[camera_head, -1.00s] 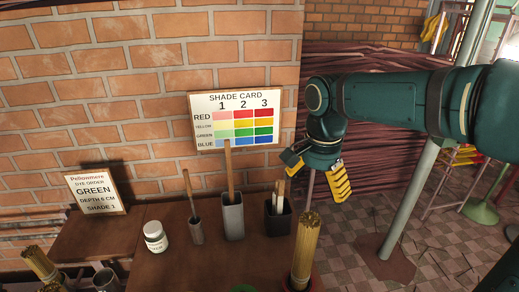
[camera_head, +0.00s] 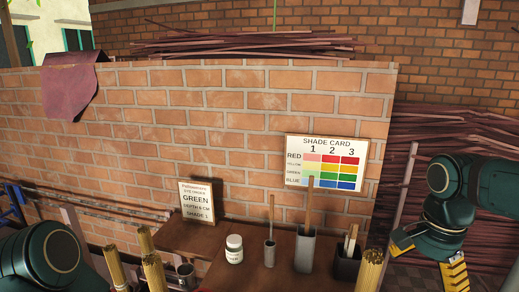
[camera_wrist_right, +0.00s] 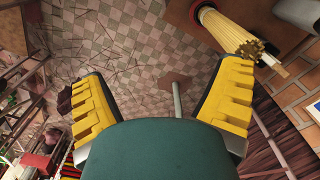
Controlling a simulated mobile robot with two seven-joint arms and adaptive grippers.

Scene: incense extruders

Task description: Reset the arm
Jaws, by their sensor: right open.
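My right gripper (camera_head: 428,262) is at the right of the head view, beside the table's right end. In the right wrist view its two yellow-padded fingers (camera_wrist_right: 165,105) stand wide apart, with nothing between them and the tiled floor beyond.
The table (camera_head: 205,236) holds a white jar (camera_head: 234,250), a narrow grey holder (camera_head: 270,252), a taller grey holder (camera_head: 304,250), a black holder (camera_head: 346,264) and stick bundles (camera_head: 370,270).

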